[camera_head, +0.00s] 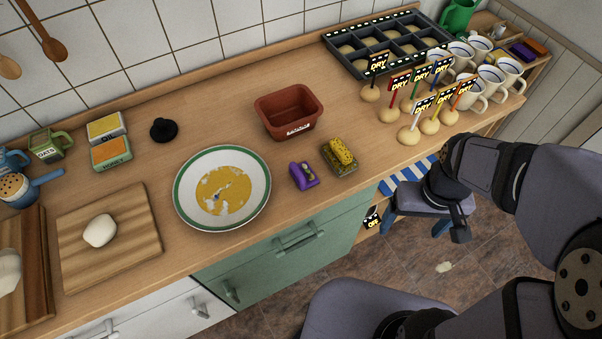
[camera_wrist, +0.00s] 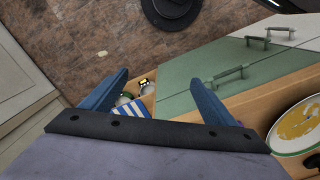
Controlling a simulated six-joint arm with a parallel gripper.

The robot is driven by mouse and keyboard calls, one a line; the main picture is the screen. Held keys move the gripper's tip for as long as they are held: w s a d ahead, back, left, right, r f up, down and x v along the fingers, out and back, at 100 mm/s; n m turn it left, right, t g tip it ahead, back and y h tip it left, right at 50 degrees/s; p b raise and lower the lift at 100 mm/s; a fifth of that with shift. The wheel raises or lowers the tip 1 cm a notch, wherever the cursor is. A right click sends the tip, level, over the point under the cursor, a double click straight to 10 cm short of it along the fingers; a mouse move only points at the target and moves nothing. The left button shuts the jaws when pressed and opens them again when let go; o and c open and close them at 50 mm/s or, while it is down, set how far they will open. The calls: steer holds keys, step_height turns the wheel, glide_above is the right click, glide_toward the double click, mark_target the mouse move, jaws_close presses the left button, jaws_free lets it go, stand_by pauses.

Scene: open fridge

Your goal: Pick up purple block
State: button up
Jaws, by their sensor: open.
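The purple block (camera_head: 303,176) lies on the wooden counter, just right of the white plate with a green rim (camera_head: 180,201), with a smaller yellowish patch at its lower side. I cannot make it out surely in the wrist view. My gripper (camera_head: 410,225) hangs in front of the counter over the floor, to the right of and lower in the picture than the block. Its two blue fingers are spread wide, with nothing held between them, as the wrist view (camera_wrist: 160,82) also shows.
A yellow-topped sponge (camera_head: 341,154) sits close right of the block, and a brown-red tub (camera_head: 289,111) stands behind. Several round-based sign holders and mugs (camera_head: 489,79) crowd the right end. A green drawer (camera_head: 285,255) is below the counter edge.

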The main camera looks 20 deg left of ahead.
steer(key=w+a+r+n, duration=0.1)
steer(key=w+a+n, duration=0.7)
steer(key=a+n, duration=0.3)
steer(key=n, duration=1.4)
glide_above(300, 170)
steer(key=shift+w+r+b, duration=0.15)
steer(key=shift+b, duration=0.2)
steer(key=shift+f+p, duration=0.95)
steer(key=shift+f, duration=0.75)
steer(key=shift+f+p, duration=0.75)
steer(key=shift+f, duration=1.25)
steer(key=c, duration=1.2)
steer(key=shift+a+r, duration=0.1)
steer(key=shift+r, duration=0.05)
step_height(300, 170, up, 10)
steer(key=b, duration=0.3)
